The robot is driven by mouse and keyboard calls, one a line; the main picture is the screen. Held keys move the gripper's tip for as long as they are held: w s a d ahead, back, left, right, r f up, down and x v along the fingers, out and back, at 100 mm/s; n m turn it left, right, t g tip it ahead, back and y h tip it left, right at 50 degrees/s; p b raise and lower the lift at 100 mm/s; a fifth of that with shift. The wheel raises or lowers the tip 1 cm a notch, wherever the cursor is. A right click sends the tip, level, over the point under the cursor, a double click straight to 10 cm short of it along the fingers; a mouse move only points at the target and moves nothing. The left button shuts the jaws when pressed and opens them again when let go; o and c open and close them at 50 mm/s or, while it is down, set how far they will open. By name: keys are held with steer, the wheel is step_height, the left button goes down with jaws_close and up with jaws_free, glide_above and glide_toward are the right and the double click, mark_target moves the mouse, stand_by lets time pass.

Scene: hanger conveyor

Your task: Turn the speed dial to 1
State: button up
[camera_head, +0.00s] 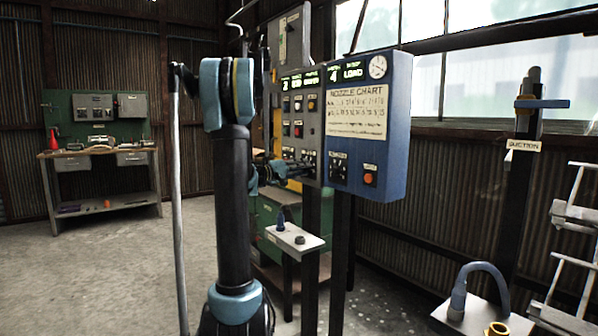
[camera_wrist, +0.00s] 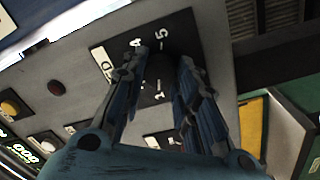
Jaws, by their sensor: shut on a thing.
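The speed dial (camera_wrist: 160,68) is a dark knob between my fingertips in the wrist view. It sits on a black plate (camera_wrist: 185,30) with white numbers, of which 4, 5 and 1 can be made out, and a partly hidden label ending in D. My gripper (camera_wrist: 161,58) is shut on the dial, one finger on each side. The dial's pointer is too dark and covered to read. In the head view my gripper (camera_head: 303,168) reaches the lower part of the grey control panel (camera_head: 300,110), where it hides the dial.
A blue panel (camera_head: 395,140) with a nozzle chart (camera_head: 357,111) and an orange button (camera_head: 369,179) adjoins on the right. A small shelf (camera_head: 290,238) stands below the panel.

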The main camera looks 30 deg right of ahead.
steer(key=shift+w+r, duration=0.1)
steer(key=shift+w, duration=0.15)
steer(key=o, duration=1.1)
steer(key=shift+w, duration=0.1)
steer(key=shift+s, duration=0.2)
steer(key=a, duration=1.2)
steer(key=shift+s+f, duration=0.15)
steer(key=shift+f, duration=0.25)
